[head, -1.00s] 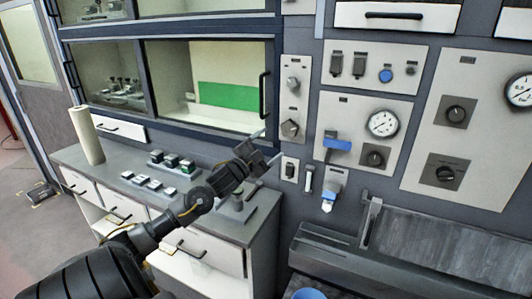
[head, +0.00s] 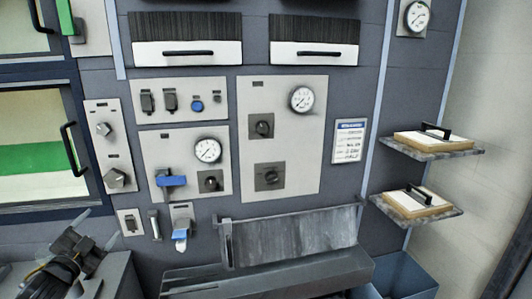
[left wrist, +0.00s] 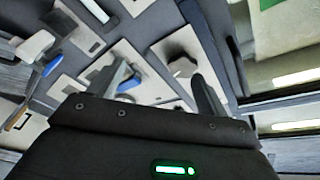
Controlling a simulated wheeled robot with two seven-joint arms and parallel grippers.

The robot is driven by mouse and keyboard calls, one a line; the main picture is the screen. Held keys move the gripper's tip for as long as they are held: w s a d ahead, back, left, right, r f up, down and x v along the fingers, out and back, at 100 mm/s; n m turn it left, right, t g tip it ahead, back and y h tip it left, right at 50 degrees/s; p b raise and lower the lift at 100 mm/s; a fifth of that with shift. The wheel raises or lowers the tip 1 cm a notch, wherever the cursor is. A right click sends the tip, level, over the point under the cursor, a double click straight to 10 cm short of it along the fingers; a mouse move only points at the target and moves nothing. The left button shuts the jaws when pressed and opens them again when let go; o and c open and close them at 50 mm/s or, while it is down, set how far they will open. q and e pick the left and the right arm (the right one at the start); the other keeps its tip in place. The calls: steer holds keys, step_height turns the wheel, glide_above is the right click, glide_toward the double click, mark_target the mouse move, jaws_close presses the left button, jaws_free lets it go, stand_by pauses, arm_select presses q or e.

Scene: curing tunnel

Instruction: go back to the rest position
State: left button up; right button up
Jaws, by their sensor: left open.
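My left gripper (head: 100,228) is at the lower left of the head view, open, with nothing between its fingers. It is in front of the wall, below the panel with two grey knobs (head: 115,180), and apart from it. In the left wrist view the two fingers of my left gripper (left wrist: 162,84) are spread, with the panels behind them out of reach of the tips. My right gripper is not in view.
A wall of control panels (head: 282,140) with gauges and a blue handle (head: 171,181) fills the middle. Below it is a grey trough (head: 292,238). A blue bin (head: 408,276) stands at lower right, under two shelves (head: 440,152) bearing wooden-edged blocks.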

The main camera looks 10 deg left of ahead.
arm_select(q)
steer(key=s+d+f+n+g, duration=0.2)
steer(key=s+d+f+g, duration=0.3)
steer(key=f, duration=0.6)
steer(key=s+d+f+n+g, duration=0.3)
steer(key=s+d+f, duration=0.4)
steer(key=f, duration=0.3)
steer(key=s+d+f+n+g+h, duration=0.1)
steer(key=s+d+f+g, duration=0.3)
steer(key=s+d, duration=0.45)
steer(key=s+d+f+n+g+h, duration=0.1)
steer(key=s+d+f+g, duration=0.4)
steer(key=s, duration=0.7)
step_height(320, 180, down, 25)
steer(key=s, duration=0.1)
steer(key=s+a+f+g, duration=0.1)
steer(key=s+a+f, duration=0.1)
steer(key=s+f, duration=1.3)
steer(key=shift+s+f+y, duration=0.3)
steer(key=shift+s+f, duration=0.1)
steer(key=shift+s, duration=0.45)
